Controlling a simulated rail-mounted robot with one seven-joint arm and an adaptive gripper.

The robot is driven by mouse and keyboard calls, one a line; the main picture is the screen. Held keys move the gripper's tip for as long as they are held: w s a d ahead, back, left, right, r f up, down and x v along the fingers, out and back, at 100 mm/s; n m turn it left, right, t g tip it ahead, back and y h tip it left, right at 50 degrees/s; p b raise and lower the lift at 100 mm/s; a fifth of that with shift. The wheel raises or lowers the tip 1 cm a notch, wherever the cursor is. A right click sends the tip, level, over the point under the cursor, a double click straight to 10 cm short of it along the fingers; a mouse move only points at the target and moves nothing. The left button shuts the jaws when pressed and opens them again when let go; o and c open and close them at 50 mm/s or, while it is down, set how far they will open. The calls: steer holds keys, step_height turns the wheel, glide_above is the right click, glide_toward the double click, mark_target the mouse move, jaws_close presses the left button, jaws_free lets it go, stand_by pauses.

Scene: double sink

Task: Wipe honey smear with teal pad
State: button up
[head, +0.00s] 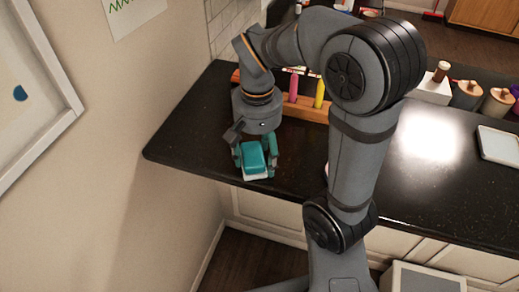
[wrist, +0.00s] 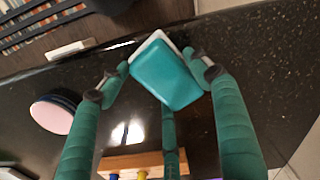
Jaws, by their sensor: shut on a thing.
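My gripper (head: 254,158) is shut on a teal pad (head: 252,154) with a white underside, near the front edge of the black counter's left end. In the wrist view the teal pad (wrist: 168,76) sits between the fingertips of my gripper (wrist: 160,80), teal face toward the camera, white layer showing along its far edge. The pad is low over the counter; I cannot tell whether it touches. I cannot make out a honey smear in either view; the pad, gripper or arm may cover it.
The black counter (head: 190,140) is bare left of my gripper. Behind stands a wooden holder (head: 308,112) with a pink bottle (head: 293,88) and a yellow bottle (head: 319,94). A white tray (head: 498,144) lies far right. A pink round dish (wrist: 52,116) shows in the wrist view.

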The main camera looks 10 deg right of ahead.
step_height(320, 180, up, 8)
steer(key=p, duration=0.5)
steer(key=shift+w+d, duration=0.1)
stand_by(0.6)
